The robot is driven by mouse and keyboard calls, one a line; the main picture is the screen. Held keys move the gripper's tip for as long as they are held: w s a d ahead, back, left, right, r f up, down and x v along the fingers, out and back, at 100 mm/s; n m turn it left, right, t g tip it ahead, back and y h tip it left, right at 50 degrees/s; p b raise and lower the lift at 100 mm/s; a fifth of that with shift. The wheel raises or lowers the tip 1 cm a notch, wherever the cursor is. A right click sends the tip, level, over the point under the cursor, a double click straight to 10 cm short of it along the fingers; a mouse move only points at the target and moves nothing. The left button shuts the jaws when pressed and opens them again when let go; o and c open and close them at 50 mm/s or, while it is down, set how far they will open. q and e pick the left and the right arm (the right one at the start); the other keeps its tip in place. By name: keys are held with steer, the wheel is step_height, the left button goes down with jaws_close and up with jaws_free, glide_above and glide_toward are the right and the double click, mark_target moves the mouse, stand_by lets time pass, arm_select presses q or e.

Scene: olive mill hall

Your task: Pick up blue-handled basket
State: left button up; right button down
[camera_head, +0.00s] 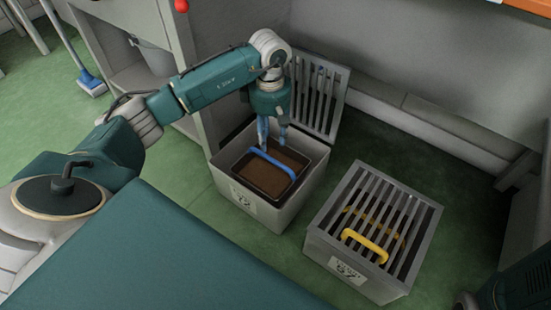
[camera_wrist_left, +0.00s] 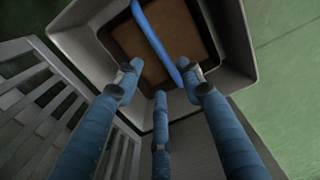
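The blue-handled basket (camera_head: 246,183) is a dark, shallow, brown-bottomed container inside the left grey bin (camera_head: 226,184). Its blue handle (camera_head: 272,162) arches over the top. The wrist view also shows the handle (camera_wrist_left: 156,42), running diagonally across the brown bottom. My left gripper (camera_head: 273,145) points down above the basket's back part, near the handle. Its three blue fingers (camera_wrist_left: 162,80) are spread apart in the wrist view, with nothing between them. I cannot tell whether a fingertip touches the handle. My right gripper is not visible.
The left bin's slatted lid (camera_head: 318,97) stands open behind it. A second grey bin (camera_head: 345,268) on the right has its slatted lid closed, with a yellow handle (camera_head: 365,245) on top. Green floor lies around both bins. A grey wall (camera_head: 430,55) is behind.

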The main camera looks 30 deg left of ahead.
mark_target(272, 159)
arm_select(q)
step_height(272, 159, down, 5)
steer(key=b, duration=0.2)
steer(key=shift+b, duration=0.3)
step_height(272, 159, down, 5)
steer(key=b, duration=0.5)
steer(key=shift+s+d, duration=0.15)
steer(key=shift+r, duration=0.1)
jaws_close()
steer(key=shift+r, duration=0.1)
